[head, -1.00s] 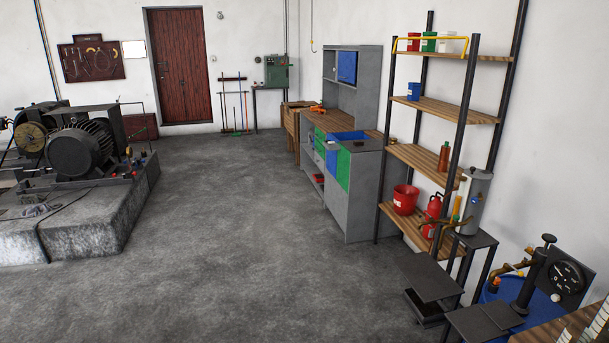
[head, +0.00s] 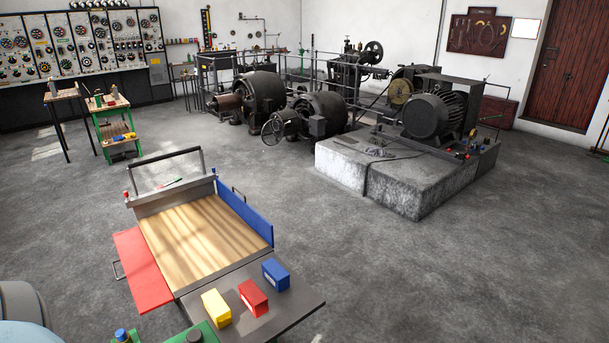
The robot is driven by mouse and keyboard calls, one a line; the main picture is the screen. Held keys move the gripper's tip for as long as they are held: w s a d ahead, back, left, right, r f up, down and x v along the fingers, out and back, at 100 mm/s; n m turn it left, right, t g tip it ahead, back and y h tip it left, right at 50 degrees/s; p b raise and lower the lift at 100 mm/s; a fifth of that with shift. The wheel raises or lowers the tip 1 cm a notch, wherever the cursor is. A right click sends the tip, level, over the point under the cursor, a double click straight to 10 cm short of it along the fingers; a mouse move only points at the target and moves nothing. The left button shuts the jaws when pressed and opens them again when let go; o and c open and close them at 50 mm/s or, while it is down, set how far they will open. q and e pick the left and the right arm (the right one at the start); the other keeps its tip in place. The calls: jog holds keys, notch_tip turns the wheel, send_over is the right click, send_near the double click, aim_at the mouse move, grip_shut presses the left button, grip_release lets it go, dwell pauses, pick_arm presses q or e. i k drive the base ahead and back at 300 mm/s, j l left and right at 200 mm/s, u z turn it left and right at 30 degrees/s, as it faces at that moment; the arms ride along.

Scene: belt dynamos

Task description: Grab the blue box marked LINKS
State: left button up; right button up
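A blue box (head: 275,274) stands at the right end of a row of three boxes on a dark shelf at the near end of a workbench, low in the head view. Its marking is too small to read. A red box (head: 253,298) is beside it, and a yellow box (head: 216,308) is at the left end of the row. The boxes stand apart from each other. Neither of my grippers shows in the view.
The workbench has a wooden top (head: 205,240), a red side panel (head: 142,270) and a blue side panel (head: 245,218). A green surface (head: 190,336) is at the bottom edge. Machines on a concrete block (head: 395,190) stand behind. The floor (head: 420,280) to the right is clear.

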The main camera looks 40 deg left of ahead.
aim_at(277, 275)
jog(key=i+l+u, duration=0.1)
jog(key=i+u, duration=0.15)
jog(key=u, duration=0.25)
jog(key=i+l+u, duration=0.2)
jog(key=u, duration=0.25)
jog(key=i+l+u, duration=0.2)
jog(key=u, duration=0.3)
jog(key=i+l+u, duration=0.1)
jog(key=l+u, duration=0.85)
jog(key=i+l+u, duration=0.15)
jog(key=l+u, duration=0.25)
jog(key=i+l+u, duration=0.1)
jog(key=l+u, duration=0.3)
jog(key=i+l+u, duration=0.25)
jog(key=i+l, duration=0.15)
jog(key=l, duration=0.1)
